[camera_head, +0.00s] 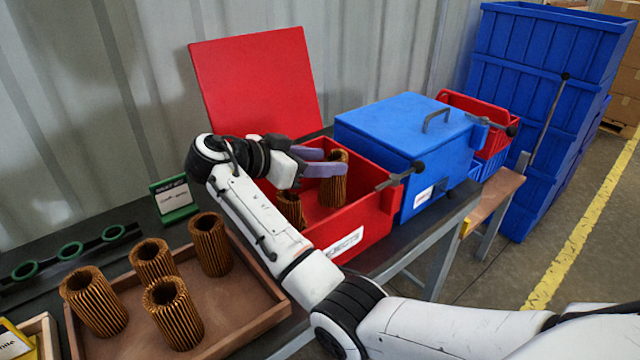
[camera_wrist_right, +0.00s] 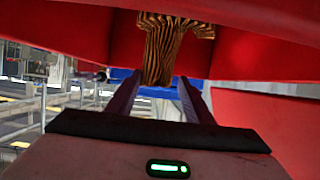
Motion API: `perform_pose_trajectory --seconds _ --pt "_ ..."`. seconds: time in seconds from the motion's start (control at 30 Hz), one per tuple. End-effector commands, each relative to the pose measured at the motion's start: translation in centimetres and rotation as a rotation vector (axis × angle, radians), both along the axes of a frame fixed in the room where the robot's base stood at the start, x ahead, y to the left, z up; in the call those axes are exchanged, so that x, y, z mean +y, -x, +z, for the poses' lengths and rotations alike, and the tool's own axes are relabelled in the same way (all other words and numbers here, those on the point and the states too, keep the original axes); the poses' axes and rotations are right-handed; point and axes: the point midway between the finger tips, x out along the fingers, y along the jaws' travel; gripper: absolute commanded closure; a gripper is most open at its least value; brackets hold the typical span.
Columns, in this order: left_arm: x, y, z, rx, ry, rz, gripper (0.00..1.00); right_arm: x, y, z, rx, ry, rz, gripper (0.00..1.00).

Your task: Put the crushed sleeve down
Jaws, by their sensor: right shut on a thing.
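My right gripper (camera_head: 328,162) reaches into the open red bin (camera_head: 362,222) with the label on its front. Its purple fingers are shut on a copper-brown pleated sleeve (camera_head: 334,188), which is upright inside the bin walls. Whether its lower end touches the bin floor I cannot tell. In the right wrist view the sleeve (camera_wrist_right: 160,58) shows between the fingertips; crushing is not clear. A second pleated sleeve (camera_head: 291,208) is in the bin to the left, partly hidden by the wall and my arm. My left gripper is not in view.
A wooden tray (camera_head: 245,318) at front left holds several upright sleeves. The red lid (camera_head: 258,85) leans behind the bin. A closed blue box (camera_head: 405,130) stands right beside the bin. A small green-framed sign (camera_head: 174,198) stands left of it.

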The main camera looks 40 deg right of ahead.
Motion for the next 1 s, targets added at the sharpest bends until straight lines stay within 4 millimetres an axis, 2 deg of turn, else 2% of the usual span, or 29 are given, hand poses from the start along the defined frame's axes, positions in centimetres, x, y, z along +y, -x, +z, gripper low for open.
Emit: perform_pose_trajectory --seconds 0.1,0.27,0.7,0.73,0.8,0.83,1.0 --pt "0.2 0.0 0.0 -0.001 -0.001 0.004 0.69 0.0 0.1 -2.1 0.008 0.001 0.001 0.86" --pt "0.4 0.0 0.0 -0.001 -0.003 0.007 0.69 0.0 0.1 -4.2 0.005 0.001 0.0 0.86" --pt "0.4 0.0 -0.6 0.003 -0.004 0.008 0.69 0.0 0.0 -5.1 0.002 0.0 0.001 0.86" --pt "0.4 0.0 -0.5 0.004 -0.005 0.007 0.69 0.0 0.0 -5.0 0.001 0.0 0.0 0.5" --pt "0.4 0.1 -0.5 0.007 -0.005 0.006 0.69 0.0 0.0 -4.9 0.002 0.0 0.001 0.38" --pt "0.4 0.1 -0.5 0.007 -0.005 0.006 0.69 0.0 0.0 -4.9 0.002 0.0 0.001 0.34" --pt "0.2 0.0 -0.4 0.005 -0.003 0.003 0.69 0.0 0.0 -4.9 0.002 -0.001 0.001 0.34"
